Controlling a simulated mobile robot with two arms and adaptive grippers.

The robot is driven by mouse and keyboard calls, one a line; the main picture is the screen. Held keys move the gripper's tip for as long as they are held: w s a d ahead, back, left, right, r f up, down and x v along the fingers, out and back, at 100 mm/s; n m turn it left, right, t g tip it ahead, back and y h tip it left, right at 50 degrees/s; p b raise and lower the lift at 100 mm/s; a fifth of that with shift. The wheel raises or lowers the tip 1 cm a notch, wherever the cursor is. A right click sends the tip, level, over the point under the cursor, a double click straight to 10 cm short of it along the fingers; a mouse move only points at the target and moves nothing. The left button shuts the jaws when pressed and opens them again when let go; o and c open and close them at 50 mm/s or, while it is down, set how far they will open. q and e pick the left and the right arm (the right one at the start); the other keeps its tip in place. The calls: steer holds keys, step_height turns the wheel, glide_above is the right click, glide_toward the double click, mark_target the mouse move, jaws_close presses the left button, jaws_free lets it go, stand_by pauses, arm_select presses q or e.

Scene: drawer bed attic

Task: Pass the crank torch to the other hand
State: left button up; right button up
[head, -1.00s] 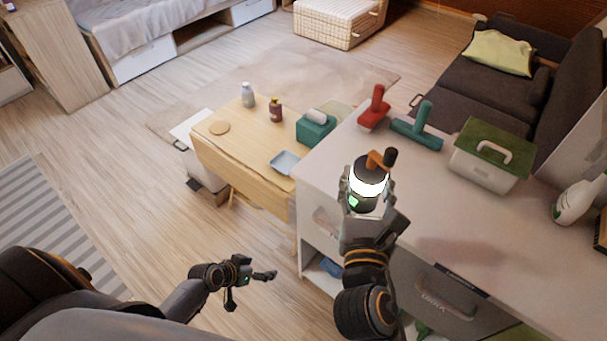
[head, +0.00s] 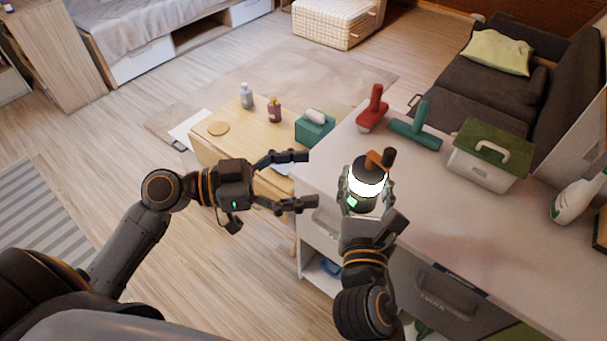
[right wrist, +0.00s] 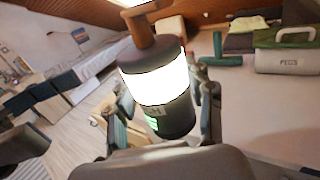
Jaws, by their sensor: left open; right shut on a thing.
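The crank torch (head: 367,181) is a dark cylinder with a glowing white band and an orange-brown crank on top. My right gripper (head: 369,201) is shut on it and holds it upright, at the left end of the white counter in the head view. The torch fills the middle of the right wrist view (right wrist: 158,85), with a finger on each side. My left gripper (head: 308,180) is open and empty, left of the torch, its fingers pointing right towards it. A gap separates its fingertips from the torch.
The white counter (head: 460,215) carries a red tool (head: 373,110), a teal tool (head: 415,128), a green-lidded box (head: 488,155) and a spray bottle (head: 575,196). A wooden table (head: 225,150) with bottles and a teal tissue box (head: 314,127) stands behind my left gripper.

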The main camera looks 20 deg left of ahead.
mark_target(376, 169)
arm_select(q)
steer(key=x, duration=0.8)
steer(key=r+x, duration=0.1)
steer(key=x, duration=0.3)
steer(key=shift+s+d, duration=0.25)
steer(key=shift+s, duration=0.15)
steer(key=shift+c, duration=0.3)
steer(key=shift+s, duration=0.1)
steer(key=c, duration=1.3)
steer(key=shift+c, duration=0.2)
arm_select(e)
steer(key=o, duration=1.3)
steer(key=shift+o, duration=0.2)
